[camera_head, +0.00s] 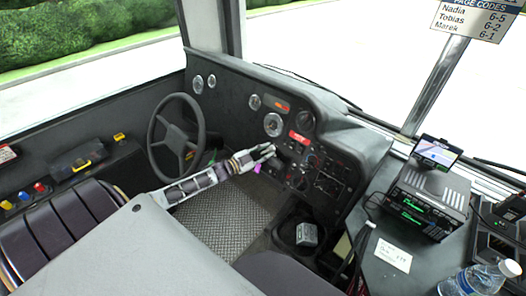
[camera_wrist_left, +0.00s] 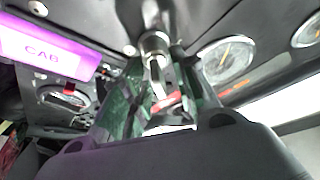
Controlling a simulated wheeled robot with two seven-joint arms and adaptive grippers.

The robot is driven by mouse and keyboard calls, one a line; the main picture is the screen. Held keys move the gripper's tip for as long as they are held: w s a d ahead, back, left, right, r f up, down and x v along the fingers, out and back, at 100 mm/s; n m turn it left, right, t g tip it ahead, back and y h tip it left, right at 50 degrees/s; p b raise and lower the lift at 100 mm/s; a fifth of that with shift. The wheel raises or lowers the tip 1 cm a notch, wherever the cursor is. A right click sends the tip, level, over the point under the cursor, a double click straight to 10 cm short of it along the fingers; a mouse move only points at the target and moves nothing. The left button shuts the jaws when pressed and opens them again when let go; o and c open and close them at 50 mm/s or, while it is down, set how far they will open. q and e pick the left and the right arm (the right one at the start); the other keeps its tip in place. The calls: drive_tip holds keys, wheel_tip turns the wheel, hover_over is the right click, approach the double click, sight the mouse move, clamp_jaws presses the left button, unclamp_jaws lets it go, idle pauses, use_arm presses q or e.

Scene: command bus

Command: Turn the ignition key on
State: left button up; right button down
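The ignition lock (camera_wrist_left: 155,45), a round metal cylinder on the dark dashboard, shows in the left wrist view. A small metal key (camera_wrist_left: 157,74) stands out of it between my fingers. A purple tag (camera_wrist_left: 45,45) marked CAB shows to the left, and it appears below my gripper in the head view (camera_head: 257,168). My left gripper (camera_head: 266,152) is at the dashboard, right of the steering wheel. In the left wrist view its green-lined fingers (camera_wrist_left: 155,80) stand apart on either side of the key, with gaps visible. The lock is hidden in the head view. My right gripper is out of view.
The steering wheel (camera_head: 177,137) stands left of my arm. Gauges and switches cover the dashboard (camera_head: 272,124). A radio unit (camera_head: 430,200), a paper note (camera_head: 393,255) and a water bottle (camera_head: 480,279) are at the right.

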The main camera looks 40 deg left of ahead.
use_arm(q)
drive_tip(key=shift+s, duration=0.2)
drive_tip(key=shift+s+a, duration=0.35)
drive_tip(key=shift+s, duration=0.3)
drive_tip(key=v, duration=1)
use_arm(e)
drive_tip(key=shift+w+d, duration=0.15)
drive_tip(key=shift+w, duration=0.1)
use_arm(q)
drive_tip(key=shift+s, duration=0.1)
idle(0.5)
